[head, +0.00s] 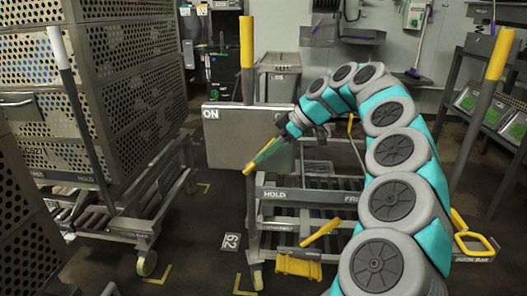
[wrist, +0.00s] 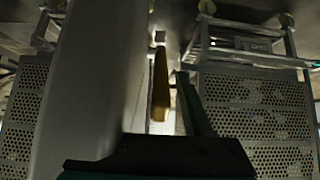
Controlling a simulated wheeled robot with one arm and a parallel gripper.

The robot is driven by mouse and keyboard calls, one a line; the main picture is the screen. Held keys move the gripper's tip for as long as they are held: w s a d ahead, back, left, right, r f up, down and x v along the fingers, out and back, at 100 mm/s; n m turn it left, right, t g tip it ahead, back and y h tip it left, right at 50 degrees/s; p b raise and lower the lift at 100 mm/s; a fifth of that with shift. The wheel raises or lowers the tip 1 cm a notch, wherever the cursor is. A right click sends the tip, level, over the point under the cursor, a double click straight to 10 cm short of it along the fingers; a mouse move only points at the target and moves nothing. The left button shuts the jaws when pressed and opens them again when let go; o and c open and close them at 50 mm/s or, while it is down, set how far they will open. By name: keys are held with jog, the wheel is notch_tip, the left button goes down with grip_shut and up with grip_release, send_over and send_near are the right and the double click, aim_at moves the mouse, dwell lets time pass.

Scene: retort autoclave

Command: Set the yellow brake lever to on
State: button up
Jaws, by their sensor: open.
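A yellow bar, which looks like the brake lever's handle (head: 257,160), slants in front of the grey panel marked ON. In the wrist view a yellow bar (wrist: 160,88) with a pale tip stands just left of my dark green finger (wrist: 194,104), seemingly apart from it. My gripper (head: 270,153) is open at the yellow bar in the head view. My other finger is not clearly seen, and I cannot tell whether anything touches. The lever's pivot is hidden.
The panel (head: 235,153) stands behind my gripper. A cart frame marked HOLD (head: 275,194) lies below, with another yellow handle (head: 322,232) low on it. Perforated crates (head: 120,90) on a cart stand left. A yellow-topped post (head: 247,42) rises near the panel.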

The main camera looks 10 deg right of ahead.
grip_shut()
dwell(0.3)
dwell(1.1)
